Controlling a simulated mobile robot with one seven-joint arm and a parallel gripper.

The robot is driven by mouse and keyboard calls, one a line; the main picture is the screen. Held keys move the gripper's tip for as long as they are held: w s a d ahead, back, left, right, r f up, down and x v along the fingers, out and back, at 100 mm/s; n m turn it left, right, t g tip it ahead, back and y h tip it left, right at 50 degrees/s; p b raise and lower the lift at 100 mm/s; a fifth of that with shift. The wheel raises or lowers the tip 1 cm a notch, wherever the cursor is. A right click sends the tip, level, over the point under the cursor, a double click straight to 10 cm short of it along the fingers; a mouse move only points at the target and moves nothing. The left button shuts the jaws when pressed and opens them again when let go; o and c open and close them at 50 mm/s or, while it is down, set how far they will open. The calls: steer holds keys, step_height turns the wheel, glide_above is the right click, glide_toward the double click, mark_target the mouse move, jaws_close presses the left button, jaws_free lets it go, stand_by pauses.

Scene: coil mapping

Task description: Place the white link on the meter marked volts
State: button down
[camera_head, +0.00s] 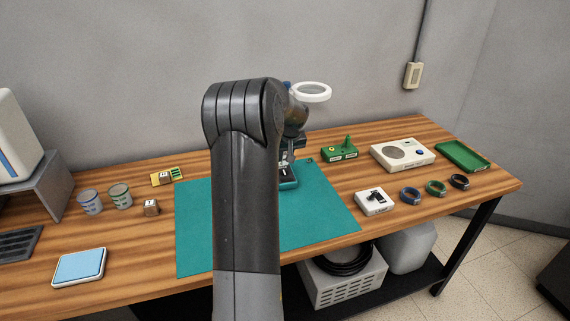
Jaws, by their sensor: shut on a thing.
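My gripper (287,161) points down behind my own arm and is partly hidden by it. It is at the far part of the green mat, above a small dark-teal device (289,184). It is shut on a small pale piece (284,171), which looks like the white link. Its shape and whether it touches the device are too small to tell. The device may be a meter, but no word volts can be read on it. A white box with a black part on top (376,203) stands at the mat's right edge. Its marking is also unreadable.
A white ring-shaped magnifier (312,92) rises behind my wrist. To the right are a green box with a knob (339,152), a white instrument (402,154), a green tray (463,156) and blue, green and black rings. Cups and labelled cubes stand left. The mat's front right (320,220) is clear.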

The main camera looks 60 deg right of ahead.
mark_target(285, 164)
steer(key=shift+f, duration=1.75)
steer(key=shift+f, duration=0.15)
steer(key=c, duration=1.3)
jaws_free()
steer(key=shift+o, duration=0.2)
